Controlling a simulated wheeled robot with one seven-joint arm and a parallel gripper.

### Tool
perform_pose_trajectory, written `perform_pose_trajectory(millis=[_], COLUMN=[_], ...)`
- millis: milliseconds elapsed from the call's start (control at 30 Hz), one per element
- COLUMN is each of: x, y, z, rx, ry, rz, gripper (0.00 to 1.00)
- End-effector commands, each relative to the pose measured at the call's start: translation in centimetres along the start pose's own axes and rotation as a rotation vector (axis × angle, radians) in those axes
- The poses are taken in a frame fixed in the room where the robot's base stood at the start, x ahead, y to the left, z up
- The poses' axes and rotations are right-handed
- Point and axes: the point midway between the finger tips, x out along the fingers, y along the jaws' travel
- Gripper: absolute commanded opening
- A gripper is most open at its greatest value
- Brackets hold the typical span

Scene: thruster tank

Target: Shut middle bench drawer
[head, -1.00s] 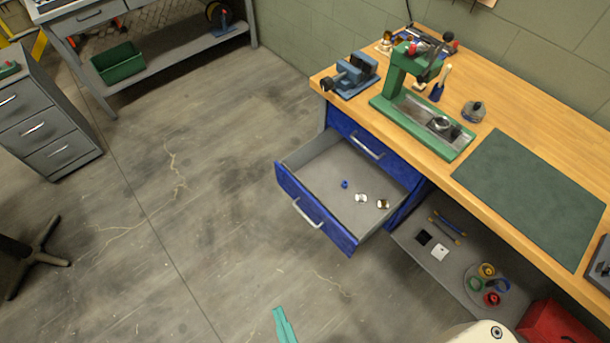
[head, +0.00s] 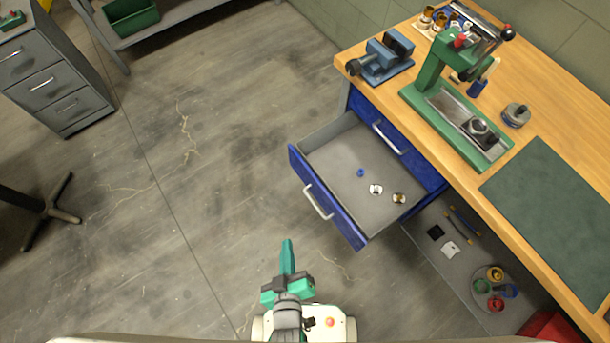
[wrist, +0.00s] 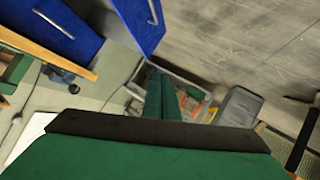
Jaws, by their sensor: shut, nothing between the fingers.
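The blue middle bench drawer (head: 332,210) stands pulled out below the workbench in the head view, with a silver bar handle (head: 318,202) on its front. Its grey tray (head: 345,170) holds a small blue piece and two small round metal parts. My green gripper (head: 287,257) is in front of the drawer, toward the bottom of the head view, apart from the handle. Its fingers are shut together with nothing between them. In the wrist view the shut fingers (wrist: 162,97) point away, and blue drawer fronts (wrist: 140,20) show at the top left.
The wooden bench top (head: 455,85) carries a blue vise (head: 381,60), a green press (head: 455,110) and a green mat (head: 555,215). A lower shelf (head: 440,270) holds small parts. Grey floor left of the drawer is clear. A grey cabinet (head: 50,75) stands far left.

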Motion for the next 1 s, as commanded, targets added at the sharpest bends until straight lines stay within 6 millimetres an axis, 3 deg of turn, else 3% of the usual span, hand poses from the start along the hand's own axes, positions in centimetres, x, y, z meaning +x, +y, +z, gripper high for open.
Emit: perform_pose_trajectory(millis=[33,200,433,700,1000], x=[1.9,7.3,13.3,18.2,19.6], y=[-1.0,-4.0,-6.0,-4.7,-1.3], z=[0.2,1.6,1.7,-0.9,-5.8], rx=[-0.086,-0.426,-0.897,-1.418,-1.794], ry=[-0.027,-0.147,-0.299,-0.513,-0.766], rz=[-0.022,-0.11,-0.229,-0.354,-0.48], gripper=[0.0,0.0,0.0,0.0,0.0])
